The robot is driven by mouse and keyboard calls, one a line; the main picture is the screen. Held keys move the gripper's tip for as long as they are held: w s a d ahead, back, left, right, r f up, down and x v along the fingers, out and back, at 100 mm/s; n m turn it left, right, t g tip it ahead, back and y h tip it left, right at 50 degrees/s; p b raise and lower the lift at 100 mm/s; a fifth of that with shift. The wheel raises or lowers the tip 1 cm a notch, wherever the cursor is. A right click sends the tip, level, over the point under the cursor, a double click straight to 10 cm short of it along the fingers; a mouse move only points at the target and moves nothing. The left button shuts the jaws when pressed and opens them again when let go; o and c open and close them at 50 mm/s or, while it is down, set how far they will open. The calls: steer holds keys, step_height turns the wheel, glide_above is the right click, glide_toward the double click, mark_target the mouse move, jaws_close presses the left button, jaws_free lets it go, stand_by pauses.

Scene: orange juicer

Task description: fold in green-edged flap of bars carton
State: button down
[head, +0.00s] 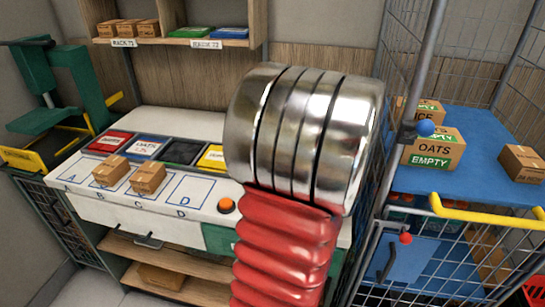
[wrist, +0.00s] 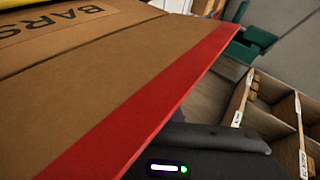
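The bars carton (wrist: 95,60) fills the upper left of the wrist view, very close to the camera, with part of the word BARS readable. A flap with a wide red edge strip (wrist: 150,103) slants across it. A yellow strip (wrist: 38,4) shows at the top left corner. I see no green-edged flap on this carton. The black body of my gripper (wrist: 205,152), with a white light bar and a green dot, is at the bottom, below the red edge. Its fingertips are hidden, so its opening and any contact cannot be told. The head view does not show the bars carton.
My arm blocks the middle of the head view. A workbench (head: 205,123) at left holds two small boxes (head: 148,177) on marked squares and an orange button (head: 226,205). At right, a blue surface (head: 470,130) carries an oats carton (head: 435,148) labelled EMPTY. A yellow bar (head: 485,212) edges the cage.

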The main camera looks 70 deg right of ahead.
steer(key=shift+s+f+t, duration=0.1)
steer(key=shift+f+t, duration=0.15)
steer(key=shift+t, duration=0.15)
steer(key=c, duration=2.5)
jaws_free()
steer(key=o, duration=0.5)
steer(key=shift+r, duration=0.1)
step_height(320, 180, up, 10)
steer(key=shift+f, duration=0.1)
